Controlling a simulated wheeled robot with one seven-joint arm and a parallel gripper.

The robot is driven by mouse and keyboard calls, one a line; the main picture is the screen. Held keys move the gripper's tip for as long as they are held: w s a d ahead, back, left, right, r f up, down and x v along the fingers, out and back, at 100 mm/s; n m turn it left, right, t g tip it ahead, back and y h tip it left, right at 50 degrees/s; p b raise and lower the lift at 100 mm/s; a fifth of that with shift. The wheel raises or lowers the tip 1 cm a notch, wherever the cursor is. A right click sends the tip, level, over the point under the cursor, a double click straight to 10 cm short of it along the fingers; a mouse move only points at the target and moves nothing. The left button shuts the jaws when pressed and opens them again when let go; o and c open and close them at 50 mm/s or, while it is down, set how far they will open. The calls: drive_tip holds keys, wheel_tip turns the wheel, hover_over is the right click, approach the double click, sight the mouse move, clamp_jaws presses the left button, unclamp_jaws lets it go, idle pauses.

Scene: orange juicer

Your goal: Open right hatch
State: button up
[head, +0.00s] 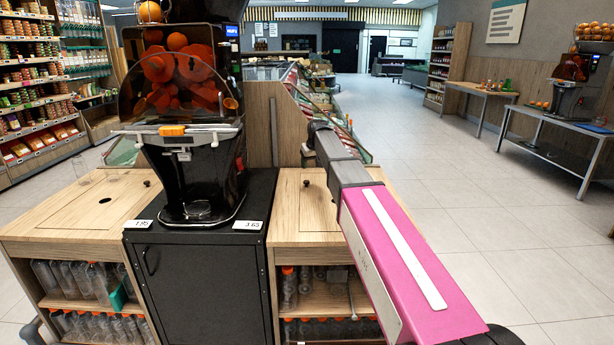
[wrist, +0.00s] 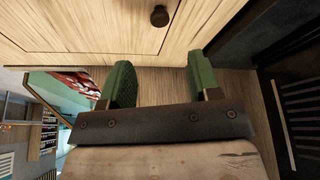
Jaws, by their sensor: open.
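The right hatch (head: 312,208) is a light wooden panel in the countertop to the right of the black juicer, and it lies shut. Its small dark knob (head: 306,183) is near the back edge. In the wrist view the knob (wrist: 159,16) is at the top, on the pale wood of the hatch (wrist: 85,25). My gripper (wrist: 160,78) has two green-padded fingers, spread apart with nothing between them. The knob is beyond the fingertips, roughly in line with the gap, and not touched. The head view does not clearly show the fingers; my pink arm covers part of the counter.
The juicer (head: 190,165) stands on a black cabinet (head: 205,280) left of the hatch. A left wooden counter (head: 75,215) has a similar hatch. Shelves below hold bottles (head: 85,280). Produce displays (head: 320,110) are behind; open floor (head: 480,230) lies to the right.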

sight(307, 182)
drive_tip(key=x, duration=1.1)
drive_tip(key=shift+w+r, duration=0.15)
drive_tip(key=shift+w, duration=0.1)
clamp_jaws()
drive_tip(key=shift+r, duration=0.15)
